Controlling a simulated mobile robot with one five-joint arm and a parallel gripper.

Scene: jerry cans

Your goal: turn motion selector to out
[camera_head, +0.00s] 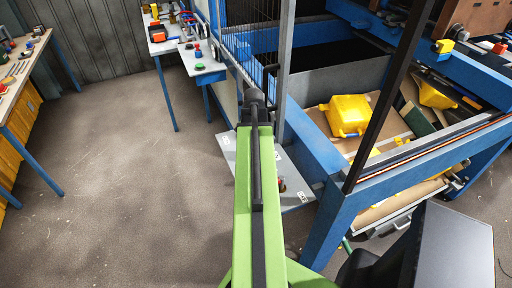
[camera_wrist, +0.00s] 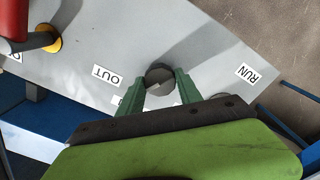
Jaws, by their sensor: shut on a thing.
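The motion selector (camera_wrist: 159,75) is a dark round knob on a grey panel (camera_wrist: 210,55) in the wrist view. The OUT label (camera_wrist: 107,76) is to its left and the RUN label (camera_wrist: 247,73) to its right. Another white label (camera_wrist: 122,99) is partly hidden by my gripper. My gripper (camera_wrist: 164,81) has its two green fingers on either side of the knob, shut on it. I cannot tell which label the knob points to. In the head view my green arm reaches over the panel (camera_head: 297,195) and hides the selector.
A red part with a yellow ring (camera_wrist: 49,40) stands on the panel at the upper left in the wrist view. In the head view, a blue-framed machine holding a yellow jerry can (camera_head: 347,115) is right of my arm. Open floor (camera_head: 125,190) lies left.

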